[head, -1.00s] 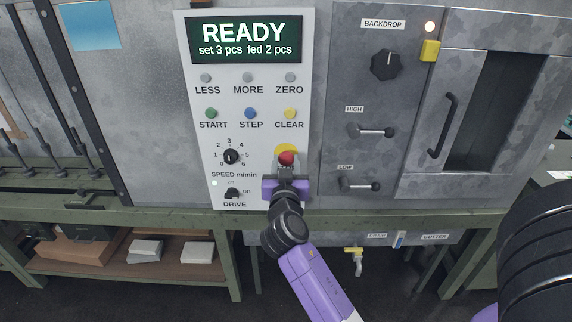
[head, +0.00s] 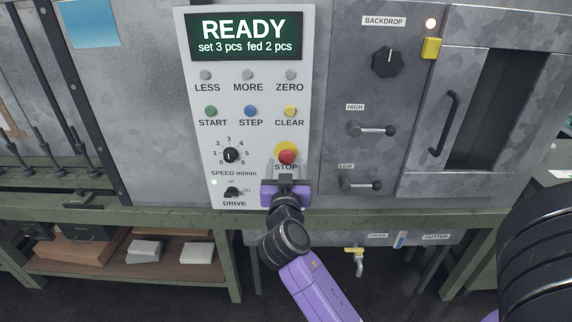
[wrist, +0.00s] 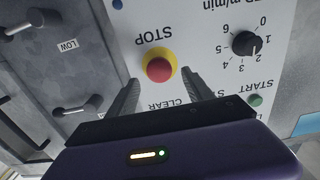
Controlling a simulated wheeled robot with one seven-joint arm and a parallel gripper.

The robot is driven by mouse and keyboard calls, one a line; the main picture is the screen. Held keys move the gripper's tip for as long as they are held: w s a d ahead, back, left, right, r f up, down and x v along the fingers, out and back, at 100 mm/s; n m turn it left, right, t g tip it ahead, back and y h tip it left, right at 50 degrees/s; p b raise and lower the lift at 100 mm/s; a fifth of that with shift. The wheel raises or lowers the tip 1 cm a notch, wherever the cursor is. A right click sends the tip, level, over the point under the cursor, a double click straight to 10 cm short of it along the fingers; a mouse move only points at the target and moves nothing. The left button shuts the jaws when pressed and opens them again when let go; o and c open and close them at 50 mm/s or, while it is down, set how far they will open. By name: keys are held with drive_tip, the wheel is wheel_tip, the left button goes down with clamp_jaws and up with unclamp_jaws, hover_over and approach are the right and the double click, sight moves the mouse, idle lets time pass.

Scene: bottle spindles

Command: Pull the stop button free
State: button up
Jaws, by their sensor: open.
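The stop button (head: 287,156) is a red cap on a yellow disc, low on the right of the white control panel (head: 220,135). In the wrist view the stop button (wrist: 159,68) shows whole, upside down with the panel, between and beyond the fingertips. My gripper (head: 287,172) is open and empty, just below the button in the head view. In the wrist view its two dark fingers (wrist: 159,85) are spread apart with a gap to the cap. I see no contact with it.
The display (head: 245,37) reads READY, set 3 pcs fed 2 pcs. The speed knob (head: 230,156) and drive switch (head: 233,192) sit left of my gripper. HIGH (head: 372,131) and LOW (head: 361,185) handles stick out to the right. A green bench edge (head: 190,216) runs below.

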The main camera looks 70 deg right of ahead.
drive_tip(key=b+v, duration=0.1)
drive_tip(key=v, duration=0.4)
drive_tip(key=shift+s+a, duration=0.15)
drive_tip(key=shift+a, duration=0.15)
